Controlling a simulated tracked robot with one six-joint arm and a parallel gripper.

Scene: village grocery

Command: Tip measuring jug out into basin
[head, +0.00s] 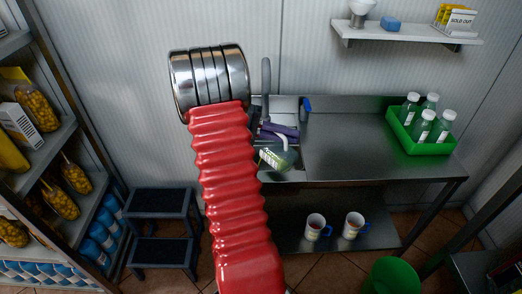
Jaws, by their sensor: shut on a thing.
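The measuring jug (274,159) is a small clear vessel with a pale label, greenish contents and a curved white handle. It hangs tilted at the basin (298,164), the sunken sink at the left end of the steel counter. My gripper (280,132), dark purple, is just above the jug and appears shut on its handle. My red ribbed arm hides the left side of the jug and part of the basin. I cannot tell whether anything is flowing out.
A green crate (447,147) of several bottles stands on the counter's right. Two mugs (314,227) sit on the shelf below. A grey tap (266,78) rises behind the basin. A step stool (160,202) and stocked shelving (55,140) are left; a green bin (391,275) is front right.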

